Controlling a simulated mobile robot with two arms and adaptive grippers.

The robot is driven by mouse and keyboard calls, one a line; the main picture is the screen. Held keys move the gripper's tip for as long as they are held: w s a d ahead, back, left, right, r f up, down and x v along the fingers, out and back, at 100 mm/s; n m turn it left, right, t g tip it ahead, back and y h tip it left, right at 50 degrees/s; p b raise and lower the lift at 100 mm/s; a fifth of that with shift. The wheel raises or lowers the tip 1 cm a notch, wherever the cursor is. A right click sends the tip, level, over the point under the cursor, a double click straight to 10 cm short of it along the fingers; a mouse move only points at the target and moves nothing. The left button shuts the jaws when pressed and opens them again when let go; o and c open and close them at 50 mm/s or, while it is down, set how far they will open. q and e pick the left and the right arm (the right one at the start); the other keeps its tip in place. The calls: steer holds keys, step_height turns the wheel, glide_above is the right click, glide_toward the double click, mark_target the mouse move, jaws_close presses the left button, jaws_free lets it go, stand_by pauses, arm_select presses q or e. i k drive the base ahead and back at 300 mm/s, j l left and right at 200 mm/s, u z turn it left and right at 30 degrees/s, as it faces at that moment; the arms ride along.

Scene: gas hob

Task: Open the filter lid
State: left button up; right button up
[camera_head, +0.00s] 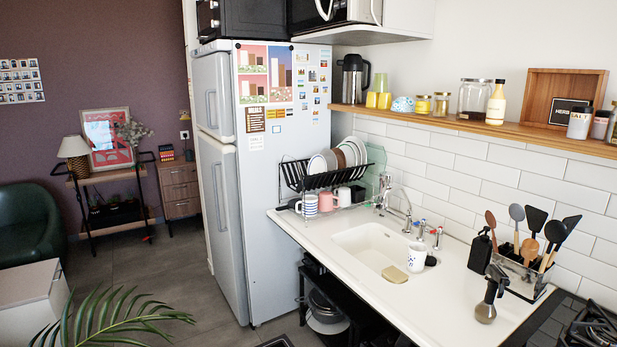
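I cannot make out a filter or a filter lid in this view. The white sink (372,243) is set in the counter, with a metal tap (405,207) behind it. A metal item with a dark upper part (487,308) stands on the counter to the right of the sink; I cannot tell what it is. Part of the black gas hob (597,328) shows at the bottom right corner and is cut off by the frame. Neither of my grippers is in view.
A utensil rack (522,279) and a dark bottle (480,252) stand right of the sink. A white cup (416,257) sits by the sink edge. A dish rack (325,175) and the fridge (275,190) stand farther left. Palm leaves (105,318) fill the lower left.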

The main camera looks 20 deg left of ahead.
mark_target(386, 176)
steer(key=u, duration=0.25)
steer(key=j+z, duration=0.1)
steer(key=z, duration=0.65)
steer(key=i+j+z, duration=0.1)
steer(key=j+z, duration=0.3)
steer(key=j, duration=0.2)
steer(key=j+z, duration=0.4)
steer(key=j, duration=0.2)
steer(key=j+z, duration=0.4)
steer(key=j, duration=0.25)
